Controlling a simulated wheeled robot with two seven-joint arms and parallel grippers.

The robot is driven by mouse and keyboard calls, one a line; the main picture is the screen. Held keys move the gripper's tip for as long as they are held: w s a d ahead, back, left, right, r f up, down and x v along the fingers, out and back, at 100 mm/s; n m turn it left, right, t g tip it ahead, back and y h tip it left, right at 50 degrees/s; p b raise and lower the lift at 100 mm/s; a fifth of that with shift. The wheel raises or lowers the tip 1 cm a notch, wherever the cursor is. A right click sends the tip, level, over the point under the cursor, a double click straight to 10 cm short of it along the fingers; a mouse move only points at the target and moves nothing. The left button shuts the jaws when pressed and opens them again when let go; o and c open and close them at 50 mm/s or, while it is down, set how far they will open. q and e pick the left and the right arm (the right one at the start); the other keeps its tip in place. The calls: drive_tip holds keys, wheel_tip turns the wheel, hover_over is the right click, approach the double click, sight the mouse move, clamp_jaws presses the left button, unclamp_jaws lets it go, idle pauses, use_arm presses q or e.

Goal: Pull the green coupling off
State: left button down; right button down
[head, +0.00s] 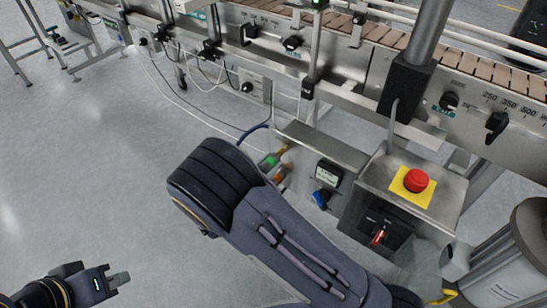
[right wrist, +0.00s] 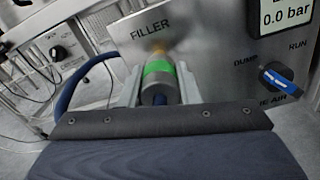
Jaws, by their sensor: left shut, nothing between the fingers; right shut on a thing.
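The green coupling (right wrist: 158,69) is in the right wrist view, a green band on a grey cylinder below the word FILLER. A brass-coloured fitting (right wrist: 158,50) shows directly behind it at the panel; I cannot tell whether there is a gap. My right gripper (right wrist: 159,82) is shut on the coupling, one finger on each side. In the head view the green of the coupling (head: 270,160) shows just past my right arm, which hides most of that gripper. My left gripper (head: 118,279) is shut and empty at the lower left, far from the panel.
A blue hose (right wrist: 78,84) curves left of the coupling. The panel has a gauge (right wrist: 285,15) and a blue-handled DUMP/RUN valve (right wrist: 280,80). A red emergency button (head: 416,180) is to the right. A conveyor (head: 400,45) runs behind. The floor at left is clear.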

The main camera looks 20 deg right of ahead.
drive_tip(key=c, duration=1.1)
unclamp_jaws()
drive_tip(key=shift+s+a, duration=0.1)
drive_tip(key=shift+a, duration=0.05)
drive_tip(key=shift+o, duration=0.2)
drive_tip(key=p+v, duration=0.1)
drive_tip(key=v, duration=0.7)
drive_tip(key=shift+p, duration=0.3)
